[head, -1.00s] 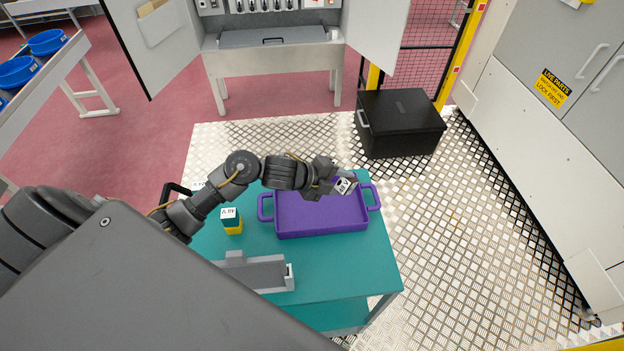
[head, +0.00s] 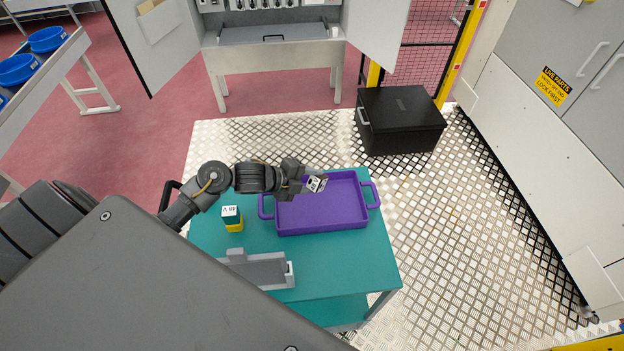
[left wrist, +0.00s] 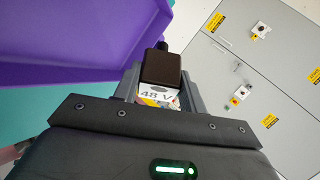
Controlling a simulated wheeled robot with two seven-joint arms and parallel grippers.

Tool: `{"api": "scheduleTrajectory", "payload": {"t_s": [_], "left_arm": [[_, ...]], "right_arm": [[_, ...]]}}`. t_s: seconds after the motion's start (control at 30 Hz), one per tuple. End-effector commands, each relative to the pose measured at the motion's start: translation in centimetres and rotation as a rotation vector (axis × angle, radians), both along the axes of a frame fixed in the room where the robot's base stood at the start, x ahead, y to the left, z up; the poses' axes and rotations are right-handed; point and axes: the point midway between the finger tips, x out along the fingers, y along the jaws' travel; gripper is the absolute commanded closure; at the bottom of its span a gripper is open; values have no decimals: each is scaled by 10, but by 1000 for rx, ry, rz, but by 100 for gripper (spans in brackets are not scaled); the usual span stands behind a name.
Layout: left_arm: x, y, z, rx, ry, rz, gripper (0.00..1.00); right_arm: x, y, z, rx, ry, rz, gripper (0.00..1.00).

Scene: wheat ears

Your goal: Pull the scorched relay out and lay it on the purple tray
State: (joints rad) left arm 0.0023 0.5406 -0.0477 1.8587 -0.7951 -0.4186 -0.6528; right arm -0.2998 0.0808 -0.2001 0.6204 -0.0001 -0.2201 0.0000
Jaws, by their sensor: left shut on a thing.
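The purple tray (head: 345,212) lies on the teal table, with a handle at each end and its floor bare. My left gripper (head: 308,184) is shut on a relay, in front of the tray's far left part in the head view; its height above the tray is hard to judge. In the left wrist view the relay (left wrist: 160,70) has a dark brown, scorched-looking body and a white face reading "48 V", between the fingers (left wrist: 158,92). The tray (left wrist: 75,35) fills the upper left there. My right gripper is not in view.
A yellow and teal block with a white label (head: 232,218) stands left of the tray. A grey holder (head: 262,271) sits at the table's front, partly hidden. A black case (head: 400,120) stands on the metal floor behind. The teal table (head: 345,265) is clear in front of the tray.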

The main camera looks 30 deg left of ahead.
Motion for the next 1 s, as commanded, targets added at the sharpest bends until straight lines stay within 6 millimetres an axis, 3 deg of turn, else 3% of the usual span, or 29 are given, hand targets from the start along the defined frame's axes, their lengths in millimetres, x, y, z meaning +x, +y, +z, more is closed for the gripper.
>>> {"api": "scheduleTrajectory", "payload": {"t_s": [0.03,0.7,1.0], "left_arm": [[-3,1,3,2,1,-1,100],[-2,0,-70,1,0,-1,100],[-2,1,-84,1,0,-1,100]], "right_arm": [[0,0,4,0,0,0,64],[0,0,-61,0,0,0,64],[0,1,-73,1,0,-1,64]]}}
